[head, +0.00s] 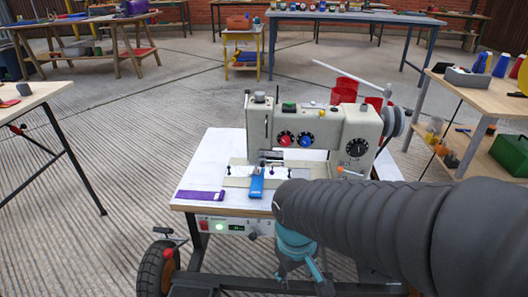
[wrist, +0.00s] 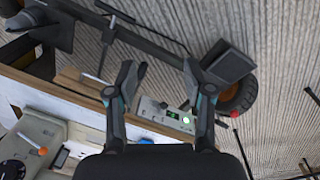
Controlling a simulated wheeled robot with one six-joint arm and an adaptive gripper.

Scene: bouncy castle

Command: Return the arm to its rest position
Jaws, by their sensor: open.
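My arm (head: 370,222), in a dark ribbed sleeve, reaches in from the right in the head view and bends down at a teal joint (head: 295,245) by the front edge of the sewing table. My gripper (wrist: 160,72) shows in the wrist view with its two fingers wide apart and nothing between them.
A sewing machine (head: 315,135) stands on the wheeled table, with a blue piece (head: 257,184) and a purple strip (head: 202,196) in front. A loaded workbench (head: 480,95) is at right, another table (head: 35,95) at left. Open floor (head: 150,110) lies between.

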